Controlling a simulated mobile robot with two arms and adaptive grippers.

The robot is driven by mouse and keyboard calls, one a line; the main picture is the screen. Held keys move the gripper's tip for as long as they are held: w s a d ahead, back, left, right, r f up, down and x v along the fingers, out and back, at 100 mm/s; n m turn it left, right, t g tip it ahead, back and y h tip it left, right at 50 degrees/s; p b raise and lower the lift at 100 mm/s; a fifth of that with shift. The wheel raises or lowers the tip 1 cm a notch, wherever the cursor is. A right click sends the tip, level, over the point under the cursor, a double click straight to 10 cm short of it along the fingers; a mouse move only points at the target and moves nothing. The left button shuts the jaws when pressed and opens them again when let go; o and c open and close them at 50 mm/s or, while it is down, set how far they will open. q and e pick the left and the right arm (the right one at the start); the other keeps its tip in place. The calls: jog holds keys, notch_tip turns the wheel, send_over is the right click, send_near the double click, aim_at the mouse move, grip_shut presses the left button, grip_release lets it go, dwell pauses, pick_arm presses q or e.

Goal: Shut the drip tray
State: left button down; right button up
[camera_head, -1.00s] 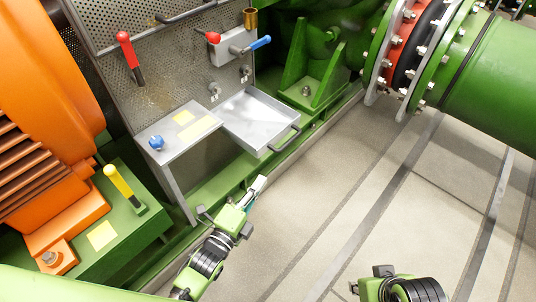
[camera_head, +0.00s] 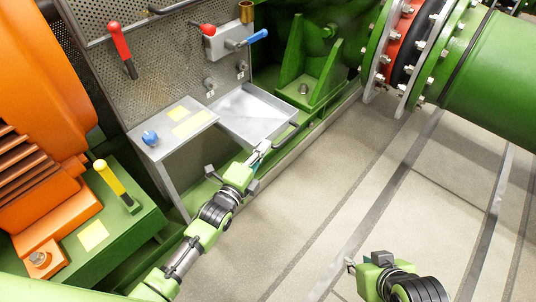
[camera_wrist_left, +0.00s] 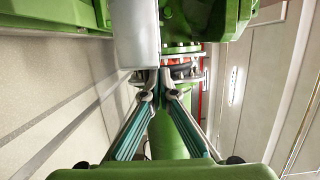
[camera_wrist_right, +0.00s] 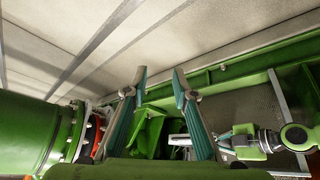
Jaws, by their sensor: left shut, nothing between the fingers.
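The drip tray (camera_head: 250,112) is a shallow grey metal tray, standing out from the perforated panel to the right of a grey shelf. In the left wrist view a grey metal surface (camera_wrist_left: 136,35), likely the tray, lies just beyond the fingertips (camera_wrist_left: 160,76). My right gripper (camera_head: 350,265) is open and empty over the floor; its fingers (camera_wrist_right: 159,76) are apart.
The grey shelf (camera_head: 173,132) with a blue knob (camera_head: 150,138) adjoins the tray. Red-handled (camera_head: 120,40) and blue-handled (camera_head: 257,36) levers are above. A yellow-handled lever (camera_head: 112,178) stands at the left. A green pipe (camera_head: 500,75) is at the right. The floor is clear.

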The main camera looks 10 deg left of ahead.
aim_at(238, 136)
pick_arm(q)
jog(key=shift+w+a, duration=0.1)
jog(key=shift+a, duration=0.05)
pick_arm(e)
jog(key=shift+w, duration=0.2)
